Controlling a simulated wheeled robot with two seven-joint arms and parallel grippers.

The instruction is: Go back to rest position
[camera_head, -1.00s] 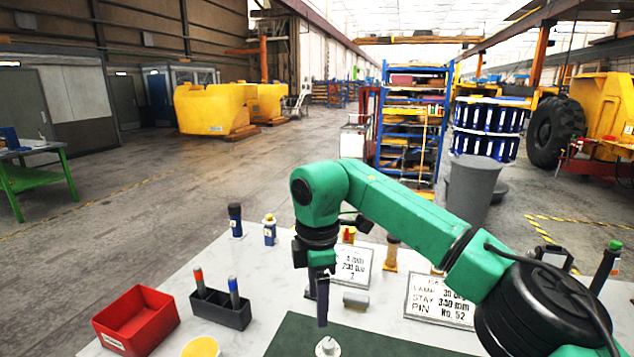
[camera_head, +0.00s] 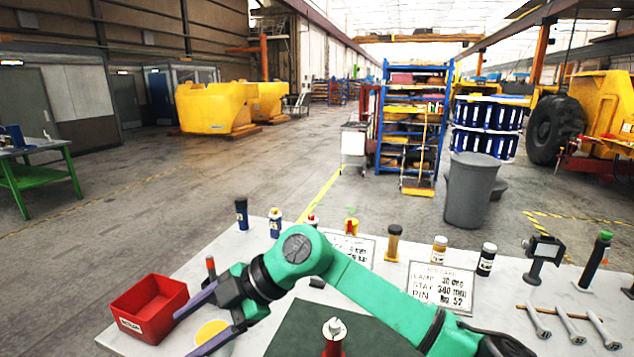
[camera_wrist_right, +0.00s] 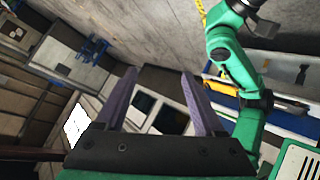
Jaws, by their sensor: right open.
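My right arm enters the head view from the lower right. Its gripper (camera_head: 188,334) points left, tilted, with its two purple fingers spread and nothing between them. The fingers are in front of the red bin (camera_head: 150,308) and the yellow round piece (camera_head: 212,332) in the picture; I cannot tell if they touch either. The right wrist view also shows the empty, open fingers (camera_wrist_right: 160,90), with floor and walls beyond. A green arm link of mine (camera_wrist_right: 225,45) shows there too. My left gripper is not in view.
A red post with a pale top (camera_head: 334,329) stands by the dark green mat (camera_head: 295,335). Bottles, placards (camera_head: 440,285) and a dark stand (camera_head: 543,258) line the table's back; several bolts (camera_head: 570,325) lie right. The dark holder is mostly hidden behind my gripper.

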